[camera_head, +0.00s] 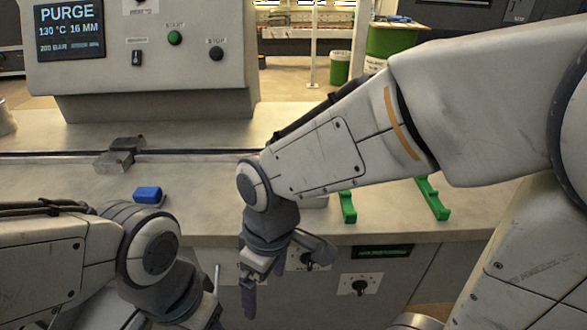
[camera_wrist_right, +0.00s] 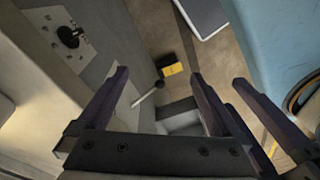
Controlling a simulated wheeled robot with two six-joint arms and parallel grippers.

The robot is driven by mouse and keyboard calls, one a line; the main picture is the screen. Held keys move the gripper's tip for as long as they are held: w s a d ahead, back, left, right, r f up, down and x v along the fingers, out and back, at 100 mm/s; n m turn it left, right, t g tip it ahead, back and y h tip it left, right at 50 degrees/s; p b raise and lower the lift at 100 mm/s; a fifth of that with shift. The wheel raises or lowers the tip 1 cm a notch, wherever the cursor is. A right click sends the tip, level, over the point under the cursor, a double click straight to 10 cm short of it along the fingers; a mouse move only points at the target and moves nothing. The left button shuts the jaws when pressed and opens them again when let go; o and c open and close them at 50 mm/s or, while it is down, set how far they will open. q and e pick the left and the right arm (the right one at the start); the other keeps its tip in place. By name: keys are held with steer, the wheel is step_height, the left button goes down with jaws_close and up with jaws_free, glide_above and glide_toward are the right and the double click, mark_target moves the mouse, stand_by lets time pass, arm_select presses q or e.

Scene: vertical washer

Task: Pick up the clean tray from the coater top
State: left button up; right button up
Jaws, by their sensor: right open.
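No clean tray can be made out for certain. A small pale grey edge (camera_head: 315,202) shows behind my right forearm on the worktop (camera_head: 215,200); I cannot tell whether it is a tray. My right gripper (camera_head: 264,284) is open and empty, pointing down in front of the worktop's front face. In the right wrist view its fingers (camera_wrist_right: 159,76) are spread with nothing held between them. My left gripper (camera_head: 207,318) is at the bottom edge of the head view, mostly cut off, and its fingers cannot be judged.
Two green brackets (camera_head: 347,207) stand on the worktop right of my right wrist. A blue block (camera_head: 148,195) and a grey metal block (camera_head: 120,155) lie to the left. A control panel (camera_head: 140,50) stands behind. Knobs (camera_head: 360,285) stick out from the front face.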

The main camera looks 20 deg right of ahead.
steer(key=w+d+r+n+p, duration=0.2)
steer(key=w+d+r+p, duration=0.3)
steer(key=w+r+p, duration=0.5)
steer(key=w+d+r+n+p, duration=0.4)
steer(key=w+d+p, duration=0.3)
steer(key=d+p, duration=0.3)
steer(key=f, duration=0.5)
steer(key=shift+w+a+f, duration=0.25)
steer(key=shift+f, duration=0.05)
steer(key=f, duration=0.1)
steer(key=f+p, duration=0.1)
steer(key=f, duration=0.2)
steer(key=shift+a+f+p, duration=0.25)
steer(key=shift+f+p, duration=0.1)
steer(key=shift+f, duration=0.3)
arm_select(q)
step_height(320, 180, up, 25)
steer(key=shift+f, duration=0.15)
arm_select(e)
steer(key=c, duration=1.1)
